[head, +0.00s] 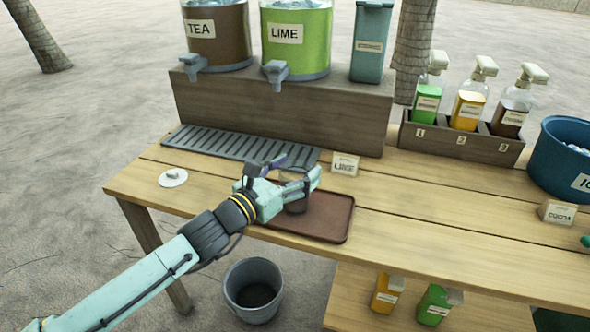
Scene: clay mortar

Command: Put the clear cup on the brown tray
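The clear cup (296,206) looks dark and see-through and stands upright over the left part of the brown tray (336,228). Its base seems to be at the tray surface, but I cannot tell for sure whether it touches. My gripper (298,172) is at the cup, with one finger in front of it and the other behind it. The near finger hides the cup's middle. I cannot tell whether the fingers press on the cup or stand slightly apart from it.
A grey drip grate (215,143) and a LIME card (345,165) lie behind the tray. A white disc (173,178) lies at left. Tea (218,40) and lime (296,48) dispensers stand on a wooden riser. A bottle rack (455,142) and blue ice tub (562,160) are at right.

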